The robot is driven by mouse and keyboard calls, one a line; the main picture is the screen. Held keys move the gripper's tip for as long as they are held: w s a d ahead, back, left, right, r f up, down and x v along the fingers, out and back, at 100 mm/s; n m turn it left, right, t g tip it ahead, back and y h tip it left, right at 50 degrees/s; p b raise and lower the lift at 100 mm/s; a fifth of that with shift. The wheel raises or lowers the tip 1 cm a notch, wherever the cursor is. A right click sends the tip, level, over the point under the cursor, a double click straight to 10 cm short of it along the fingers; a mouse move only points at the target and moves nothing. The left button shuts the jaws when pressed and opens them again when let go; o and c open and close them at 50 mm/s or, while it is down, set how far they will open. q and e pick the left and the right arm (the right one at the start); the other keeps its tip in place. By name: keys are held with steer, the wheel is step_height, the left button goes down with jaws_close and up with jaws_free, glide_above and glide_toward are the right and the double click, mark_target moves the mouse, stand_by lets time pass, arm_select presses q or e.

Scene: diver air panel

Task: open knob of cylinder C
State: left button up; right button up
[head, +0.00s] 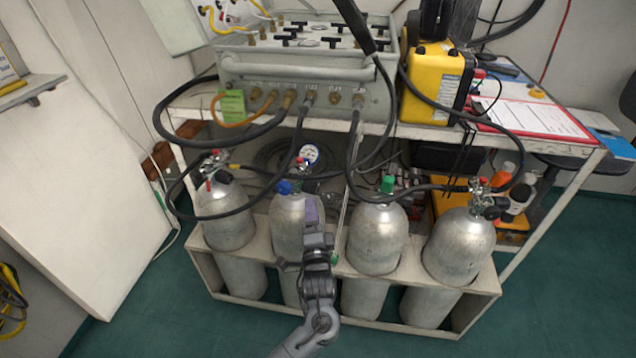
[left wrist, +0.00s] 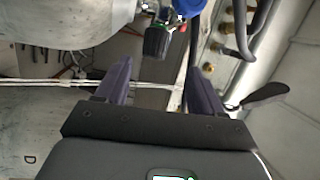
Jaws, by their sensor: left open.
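Four grey cylinders stand in a row; no letter on them is readable in the head view, so I cannot tell which is C. The third from the left (head: 377,238) has a green knob (head: 388,184) on top. The second (head: 291,222) has a blue knob (head: 284,187). My left gripper (head: 312,207) is in front of the second cylinder, partly hiding it. In the left wrist view, the gripper (left wrist: 155,88) is open and empty, with a dark knob (left wrist: 157,41) and blue part (left wrist: 188,5) beyond its fingers, apart from them. My right gripper is not in view.
The white rack (head: 480,290) holds the cylinders. Black hoses (head: 352,165) hang over the valves from the grey air panel (head: 300,75). A yellow device (head: 435,85) and a red clipboard (head: 533,118) are on the shelf. The green floor in front is clear.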

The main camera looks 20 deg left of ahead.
mark_target(315, 194)
arm_select(q)
steer(key=shift+m+h, duration=0.4)
steer(key=shift+h, duration=0.2)
steer(key=b+x, duration=0.3)
steer(key=x, duration=0.2)
steer(key=b+x, duration=0.2)
steer(key=x, duration=0.1)
steer(key=shift+w+d+f+b, duration=0.2)
steer(key=shift+w+d+b, duration=0.05)
steer(key=shift+d+b, duration=0.1)
steer(key=shift+b+x, duration=0.35)
steer(key=shift+x, duration=0.5)
steer(key=shift+r, duration=0.1)
steer(key=shift+c, duration=0.5)
